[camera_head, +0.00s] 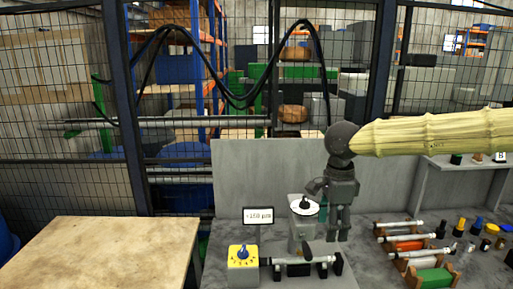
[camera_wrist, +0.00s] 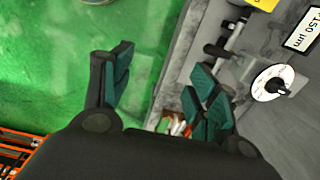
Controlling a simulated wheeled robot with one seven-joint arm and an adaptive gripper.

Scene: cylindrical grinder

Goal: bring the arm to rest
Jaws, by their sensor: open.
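My arm, in a pale yellow ribbed sleeve (camera_head: 430,132), reaches in from the right edge in the head view. My dark gripper (camera_head: 338,236) hangs below it, fingers down, above the grey bench and just right of the round white dial (camera_head: 304,207). In the wrist view my gripper (camera_wrist: 163,85) has its two dark green-padded fingers spread wide. No object shows held between them. The dial (camera_wrist: 272,83) also shows at the right of the wrist view.
Racks with rods (camera_head: 408,238) stand to the right. A wooden table (camera_head: 100,250) is at left. A mesh fence (camera_head: 60,90) stands behind. Green floor (camera_wrist: 50,60) lies beside the bench.

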